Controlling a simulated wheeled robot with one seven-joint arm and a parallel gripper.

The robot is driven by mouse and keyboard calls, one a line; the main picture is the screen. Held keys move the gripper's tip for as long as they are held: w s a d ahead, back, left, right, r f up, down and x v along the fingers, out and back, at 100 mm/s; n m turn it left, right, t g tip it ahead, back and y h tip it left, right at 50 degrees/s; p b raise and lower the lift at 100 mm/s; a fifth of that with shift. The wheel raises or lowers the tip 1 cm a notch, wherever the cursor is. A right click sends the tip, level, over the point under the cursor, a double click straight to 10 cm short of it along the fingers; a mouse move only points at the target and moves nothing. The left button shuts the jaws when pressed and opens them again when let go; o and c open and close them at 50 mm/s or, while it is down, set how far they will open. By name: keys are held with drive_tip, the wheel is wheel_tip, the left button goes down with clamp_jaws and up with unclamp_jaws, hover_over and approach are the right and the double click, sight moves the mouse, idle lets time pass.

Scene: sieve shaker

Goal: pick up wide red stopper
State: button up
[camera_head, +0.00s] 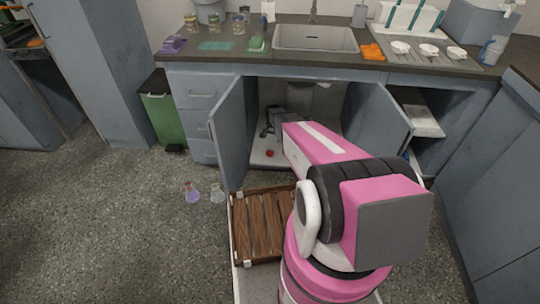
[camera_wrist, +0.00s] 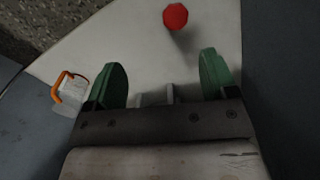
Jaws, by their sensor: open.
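The wide red stopper (camera_wrist: 175,17) lies on the pale floor of the open cabinet under the sink. In the wrist view it is ahead of my fingertips, a little right of the middle between them, and apart from both. In the head view the stopper (camera_head: 269,153) shows as a small red spot inside the cabinet. My gripper (camera_wrist: 160,80) is open and empty, with its two green finger pads spread. In the head view my gripper (camera_head: 272,122) reaches into the cabinet, partly hidden by my pink arm.
Cabinet doors (camera_head: 231,130) (camera_head: 383,122) stand open on both sides of my arm. In the wrist view a white object with an orange handle (camera_wrist: 68,92) is at left.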

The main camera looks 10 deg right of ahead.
drive_tip(key=m, duration=0.1)
hover_over(270, 152)
wheel_tip(270, 152, down, 6)
drive_tip(key=f, duration=0.5)
drive_tip(key=shift+w+d+f, duration=0.35)
drive_tip(key=shift+d+f, duration=0.05)
drive_tip(key=shift+s+a+f, duration=0.15)
drive_tip(key=shift+f, duration=1.2)
drive_tip(key=shift+s+a+f, duration=0.15)
drive_tip(key=shift+f, duration=1.15)
drive_tip(key=c, duration=1)
